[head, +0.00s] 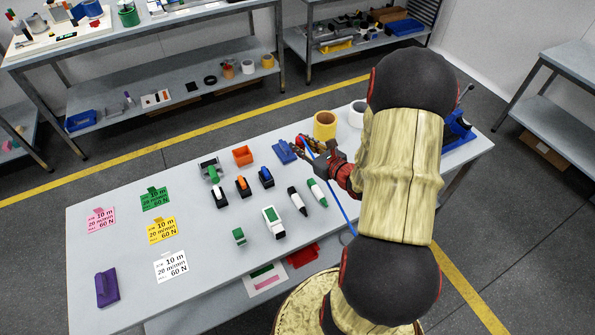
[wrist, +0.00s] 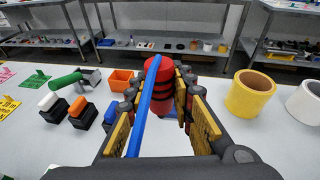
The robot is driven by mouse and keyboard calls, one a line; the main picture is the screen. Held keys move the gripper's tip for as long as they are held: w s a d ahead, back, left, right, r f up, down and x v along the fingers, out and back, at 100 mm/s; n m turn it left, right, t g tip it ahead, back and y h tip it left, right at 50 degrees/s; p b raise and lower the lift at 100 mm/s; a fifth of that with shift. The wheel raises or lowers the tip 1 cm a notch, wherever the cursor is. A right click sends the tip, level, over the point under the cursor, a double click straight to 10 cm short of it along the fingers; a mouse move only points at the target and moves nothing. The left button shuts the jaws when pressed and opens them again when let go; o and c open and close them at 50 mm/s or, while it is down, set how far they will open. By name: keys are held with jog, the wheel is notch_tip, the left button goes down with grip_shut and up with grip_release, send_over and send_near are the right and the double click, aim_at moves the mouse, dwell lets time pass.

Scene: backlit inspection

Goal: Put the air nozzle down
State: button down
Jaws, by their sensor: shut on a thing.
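My gripper (head: 312,152) is above the right part of the table, its fingers shut on the air nozzle. The nozzle shows best in the wrist view as a red rounded body (wrist: 160,73) between the fingertips, with a long blue hose (wrist: 143,105) running back toward the camera. In the head view the blue hose (head: 341,197) slants down past the arm. The fingers partly hide the nozzle. A blue block (head: 285,152) lies on the table close by the gripper; I cannot tell the exact height of the nozzle above the table.
A yellow roll (head: 325,125) and a white roll (head: 357,113) stand behind the gripper. Printed cards lie further left. Bare table (head: 215,262) shows at the front.

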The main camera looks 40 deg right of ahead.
jog(key=s+d+m+h+p, duration=0.2)
jog(key=s+d+h, duration=0.1)
jog(key=s+d, duration=0.7)
jog(key=w+d+f+b, duration=0.1)
jog(key=w+f+b, duration=0.1)
jog(key=w+f, duration=0.1)
jog(key=w+d+f+b, duration=0.1)
jog(key=w+f, duration=0.2)
jog(key=w, duration=0.2)
jog(key=w+d+f+b, duration=0.1)
jog(key=w+f+b, duration=0.1)
jog(key=w+f, duration=0.1)
jog(key=shift+w+b, duration=0.35)
jog(key=shift+w, duration=0.2)
jog(key=shift+w+d+f+b, duration=0.1)
jog(key=shift+f+b, duration=0.35)
jog(key=shift+f, duration=0.4)
jog(key=shift+w+d+f+b, duration=0.1)
jog(key=shift+f+b, duration=0.35)
jog(key=shift+f, duration=0.35)
jog(key=shift+a+f, duration=0.1)
jog(key=shift+f, duration=0.1)
jog(key=c, duration=1.7)
grip_release()
jog(key=shift+o, duration=0.7)
jog(key=shift+r, duration=0.1)
